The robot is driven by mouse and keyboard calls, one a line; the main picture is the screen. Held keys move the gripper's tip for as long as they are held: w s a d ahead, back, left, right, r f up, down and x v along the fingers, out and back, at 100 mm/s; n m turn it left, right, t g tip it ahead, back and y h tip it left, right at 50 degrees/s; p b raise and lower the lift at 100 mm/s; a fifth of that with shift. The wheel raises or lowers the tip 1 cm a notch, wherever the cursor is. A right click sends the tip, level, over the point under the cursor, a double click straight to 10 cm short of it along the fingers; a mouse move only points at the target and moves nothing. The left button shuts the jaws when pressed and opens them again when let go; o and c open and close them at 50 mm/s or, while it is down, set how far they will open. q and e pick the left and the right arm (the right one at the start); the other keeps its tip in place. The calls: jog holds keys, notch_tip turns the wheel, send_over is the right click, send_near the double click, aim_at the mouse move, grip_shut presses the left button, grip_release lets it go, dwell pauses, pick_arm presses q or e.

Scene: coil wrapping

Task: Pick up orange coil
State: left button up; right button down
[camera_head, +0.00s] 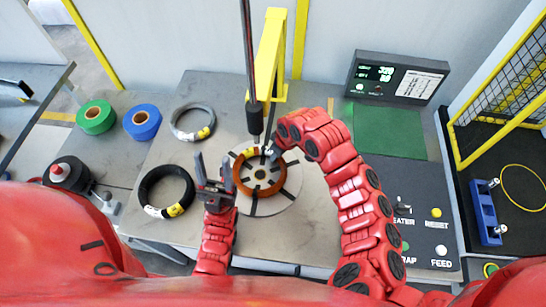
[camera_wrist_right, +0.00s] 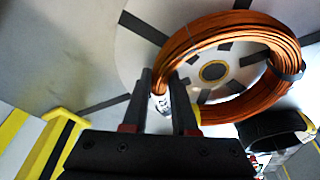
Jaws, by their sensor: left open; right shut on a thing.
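The orange coil (camera_head: 240,184) lies on a pale round turntable (camera_head: 265,207) with dark radial strips. It also shows large in the right wrist view (camera_wrist_right: 232,27), with a dark band around one side. My right gripper (camera_head: 272,151) is at the coil's upper right edge in the head view. In the right wrist view its two fingers (camera_wrist_right: 163,78) are shut on the coil's wire. My left gripper (camera_head: 213,172) is open and empty, with fingers pointing up, just left of the coil. Whether the coil is lifted off the turntable I cannot tell.
A black coil (camera_head: 147,188) and a grey coil (camera_head: 178,132) lie to the left, with green (camera_head: 96,116) and blue (camera_head: 142,121) tape rolls beyond. A yellow post (camera_head: 270,55) and a dark vertical rod (camera_head: 250,70) stand behind the turntable. A control panel (camera_head: 424,215) is at the right.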

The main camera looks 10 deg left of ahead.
notch_tip(320, 180, up, 4)
jog(key=shift+f+p, duration=0.1)
jog(key=shift+p, duration=0.8)
jog(key=s+d+p, duration=0.4)
jog(key=p, duration=0.1)
jog(key=s+d+r+p, duration=0.1)
jog(key=s+d+p, duration=0.2)
jog(key=shift+d+r, duration=0.1)
jog(key=s+d, duration=0.3)
jog(key=shift+d+f, duration=0.1)
jog(key=shift+f, duration=0.1)
jog(key=shift+s+d+r, duration=0.1)
jog(key=shift+s+d, duration=0.4)
jog(key=shift+s, duration=0.05)
